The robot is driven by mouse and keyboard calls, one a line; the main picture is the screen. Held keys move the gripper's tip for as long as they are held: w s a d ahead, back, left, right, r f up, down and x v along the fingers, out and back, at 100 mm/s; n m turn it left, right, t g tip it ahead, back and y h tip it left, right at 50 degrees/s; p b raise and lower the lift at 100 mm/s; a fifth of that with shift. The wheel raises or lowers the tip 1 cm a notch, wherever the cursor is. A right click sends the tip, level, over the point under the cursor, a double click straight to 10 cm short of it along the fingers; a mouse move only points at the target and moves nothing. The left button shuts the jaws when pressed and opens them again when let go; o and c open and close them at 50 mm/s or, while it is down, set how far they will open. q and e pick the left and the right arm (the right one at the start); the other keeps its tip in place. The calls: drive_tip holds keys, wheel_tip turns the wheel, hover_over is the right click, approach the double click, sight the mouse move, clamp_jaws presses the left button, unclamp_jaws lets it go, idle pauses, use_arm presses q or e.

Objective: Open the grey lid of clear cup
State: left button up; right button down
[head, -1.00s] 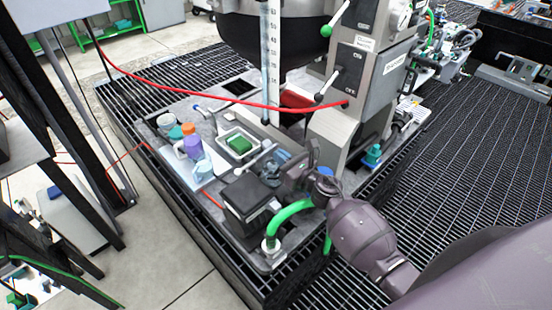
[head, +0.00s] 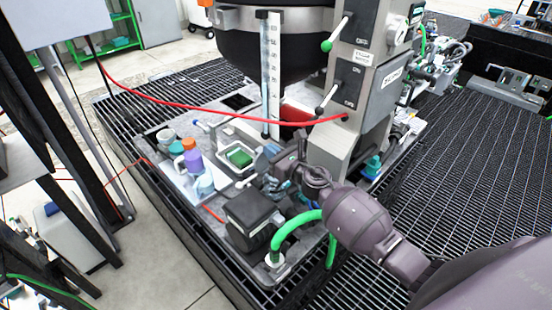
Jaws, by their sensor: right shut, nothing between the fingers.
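A group of small containers stands on a pale tray (head: 176,178) at the left of the platform. I cannot tell for sure which is the clear cup with the grey lid. My right gripper (head: 276,153) is shut and empty, above the platform to the right of these containers, apart from them. My left gripper is not in view.
A white bin with a green block (head: 240,156) lies between the containers and my right gripper. A black box-shaped unit (head: 250,212) and a green hose (head: 292,225) stand near the front. A red hose (head: 200,106) crosses above the platform. A grey control column (head: 362,85) rises behind.

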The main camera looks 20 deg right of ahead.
drive_tip(key=shift+x, duration=1)
drive_tip(key=shift+r, duration=0.15)
drive_tip(key=shift+d, duration=0.1)
